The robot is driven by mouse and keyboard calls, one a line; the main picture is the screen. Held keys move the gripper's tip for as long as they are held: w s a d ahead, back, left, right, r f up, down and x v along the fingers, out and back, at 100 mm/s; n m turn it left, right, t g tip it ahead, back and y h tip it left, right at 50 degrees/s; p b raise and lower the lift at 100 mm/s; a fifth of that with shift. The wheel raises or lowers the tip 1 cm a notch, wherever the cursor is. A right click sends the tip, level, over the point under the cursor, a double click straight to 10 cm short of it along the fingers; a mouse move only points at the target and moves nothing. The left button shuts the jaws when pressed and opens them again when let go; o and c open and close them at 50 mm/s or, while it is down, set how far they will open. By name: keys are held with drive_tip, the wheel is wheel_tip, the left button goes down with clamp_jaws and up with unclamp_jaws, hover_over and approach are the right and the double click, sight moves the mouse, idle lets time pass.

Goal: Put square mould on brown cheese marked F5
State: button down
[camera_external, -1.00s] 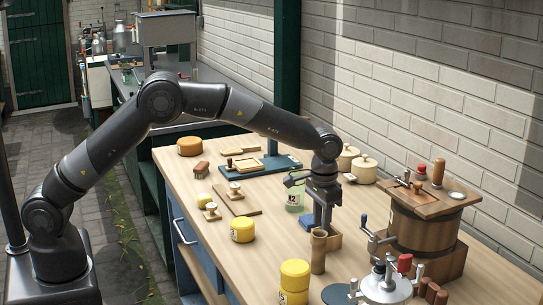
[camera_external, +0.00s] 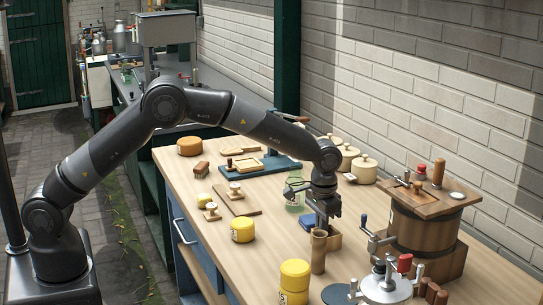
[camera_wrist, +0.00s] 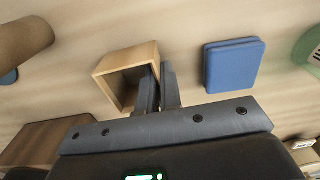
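The square mould (camera_external: 334,240) is an open, light wooden box on the table beneath my gripper (camera_external: 320,218). In the wrist view the mould (camera_wrist: 103,72) lies left of centre with its opening visible. My gripper's fingers (camera_wrist: 161,85) are close together at its right wall, one inside and one outside, and look shut on that wall. The mould appears to be still at table height. A round brown cheese (camera_external: 190,147) sits at the table's far left corner. Its marking cannot be read.
A blue block (camera_wrist: 233,65) lies right of the mould. A wooden cylinder (camera_external: 319,250) stands just in front of it, and a green glass jar (camera_external: 295,200) behind. A wooden churn (camera_external: 425,235) stands to the right. Yellow cheeses (camera_external: 242,229) and wooden moulds are on the left.

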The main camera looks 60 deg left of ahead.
drive_tip(key=shift+r, duration=0.1)
wheel_tip(320, 180, up, 21)
drive_tip(key=n, duration=2.7)
hover_over(190, 146)
drive_tip(key=s, duration=0.4)
wheel_tip(190, 146, down, 12)
drive_tip(key=shift+w+f, duration=0.1)
drive_tip(key=shift+f, duration=1.85)
